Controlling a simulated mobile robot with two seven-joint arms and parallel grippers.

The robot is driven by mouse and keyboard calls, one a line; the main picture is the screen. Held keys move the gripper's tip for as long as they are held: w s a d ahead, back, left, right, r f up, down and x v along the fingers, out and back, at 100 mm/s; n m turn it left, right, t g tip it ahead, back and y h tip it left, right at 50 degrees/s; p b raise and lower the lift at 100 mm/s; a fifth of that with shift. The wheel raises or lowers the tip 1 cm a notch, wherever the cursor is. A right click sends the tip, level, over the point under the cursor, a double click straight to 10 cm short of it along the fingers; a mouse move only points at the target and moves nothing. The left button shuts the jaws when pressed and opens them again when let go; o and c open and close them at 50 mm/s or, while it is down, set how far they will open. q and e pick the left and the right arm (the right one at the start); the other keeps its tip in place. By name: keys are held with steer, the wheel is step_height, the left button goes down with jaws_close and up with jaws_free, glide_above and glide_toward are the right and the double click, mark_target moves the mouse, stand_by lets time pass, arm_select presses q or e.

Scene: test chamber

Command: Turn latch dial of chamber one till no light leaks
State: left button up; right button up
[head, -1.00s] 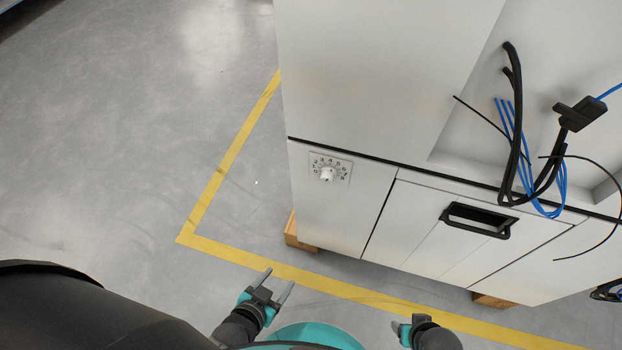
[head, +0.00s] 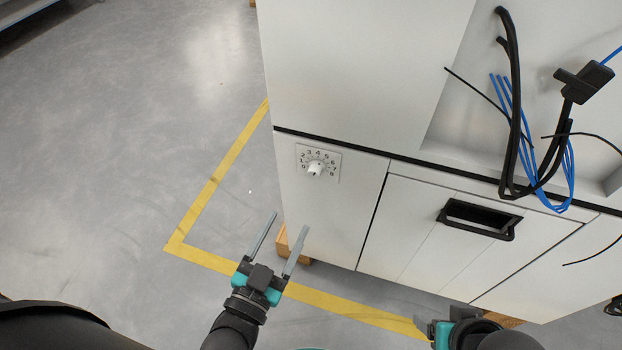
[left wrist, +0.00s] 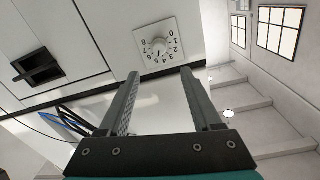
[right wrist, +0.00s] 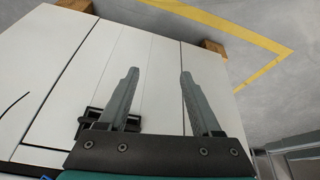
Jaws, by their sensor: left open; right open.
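The latch dial (head: 316,170) is a white knob on a square plate numbered 0 to 8, on the left end of the white cabinet front. It also shows in the left wrist view (left wrist: 158,46), upside down, beyond the fingertips. My left gripper (head: 278,234) is open and empty, below and to the left of the dial, apart from it. My right gripper (head: 432,325) is low in the head view near the cabinet's foot; in the right wrist view (right wrist: 158,75) its fingers are open and empty, facing the cabinet front. I see no light leak.
A black recessed handle (head: 480,218) sits on the panel right of the dial. Black and blue cables (head: 530,130) hang in the recess above it. Wooden blocks (head: 297,243) support the cabinet. Yellow tape (head: 215,195) marks the floor, which is clear at left.

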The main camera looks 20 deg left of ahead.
mark_target(313, 175)
arm_select(q)
steer(key=shift+w+d+b, duration=0.2)
steer(key=shift+w+b, duration=0.55)
steer(key=shift+w, duration=1.35)
steer(key=shift+w+d+b, duration=0.15)
steer(key=shift+w+b, duration=0.55)
steer(key=shift+w, duration=1.4)
steer(key=shift+w+d+b, duration=0.1)
steer(key=shift+w+b, duration=0.45)
steer(key=shift+w, duration=0.75)
steer(key=shift+w+d+b, duration=0.1)
steer(key=shift+w+b, duration=0.3)
steer(key=shift+w, duration=0.65)
arm_select(e)
steer(key=w+a+r+t+y, duration=0.1)
steer(key=w+a+t+y, duration=0.3)
steer(key=a+t, duration=0.3)
steer(key=shift+w+a+r+n+t, duration=0.2)
steer(key=shift+w+a+n+t, duration=0.15)
steer(key=shift+w+a, duration=0.55)
arm_select(q)
jaws_close()
